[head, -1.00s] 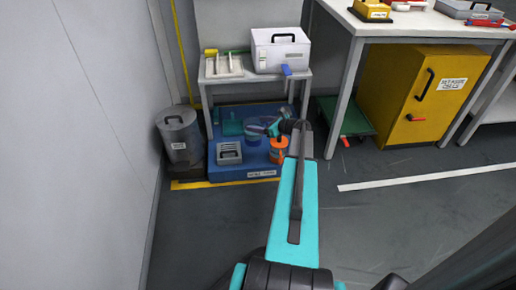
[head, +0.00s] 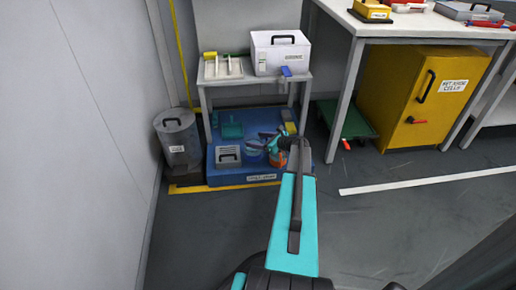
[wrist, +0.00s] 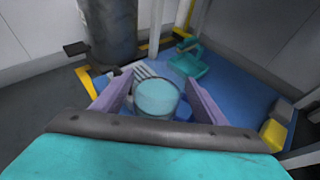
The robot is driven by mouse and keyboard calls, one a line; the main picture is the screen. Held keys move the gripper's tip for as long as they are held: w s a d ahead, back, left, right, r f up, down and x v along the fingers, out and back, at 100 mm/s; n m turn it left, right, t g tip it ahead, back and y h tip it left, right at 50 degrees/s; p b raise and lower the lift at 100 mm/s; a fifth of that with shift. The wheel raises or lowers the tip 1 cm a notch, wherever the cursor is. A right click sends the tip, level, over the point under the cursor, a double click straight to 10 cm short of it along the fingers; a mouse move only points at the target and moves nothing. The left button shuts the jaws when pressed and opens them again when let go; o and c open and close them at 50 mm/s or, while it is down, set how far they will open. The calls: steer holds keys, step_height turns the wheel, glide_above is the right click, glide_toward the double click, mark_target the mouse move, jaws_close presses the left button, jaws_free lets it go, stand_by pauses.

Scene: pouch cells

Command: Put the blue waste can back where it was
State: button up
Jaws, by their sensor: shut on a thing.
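My gripper (head: 268,142) is over the blue low platform (head: 240,180) at the back left. In the wrist view its two fingers (wrist: 158,100) are shut on a round blue can (wrist: 157,97), whose pale blue-green top faces the camera. In the head view the can (head: 255,147) is small and partly covered by the gripper. Its underside is hidden, so I cannot tell whether it touches the platform.
An orange container (head: 277,160) is partly hidden by my arm. A grey slotted box (head: 228,155), a teal dustpan (head: 232,130) and a yellow item (head: 290,127) share the platform. A lidded grey bin (head: 180,140) stands left; a low table (head: 228,80) stands behind.

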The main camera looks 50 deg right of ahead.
steer(key=shift+f+b, duration=1)
steer(key=shift+f, duration=1.55)
steer(key=o, duration=2.1)
steer(key=shift+c, duration=0.2)
steer(key=shift+s+r+p, duration=0.3)
steer(key=shift+s+r, duration=0.1)
steer(key=shift+s, duration=0.2)
steer(key=a+p+v, duration=0.1)
steer(key=p+v, duration=0.2)
steer(key=v, duration=0.7)
steer(key=shift+s+d, duration=0.35)
steer(key=shift+d, duration=0.2)
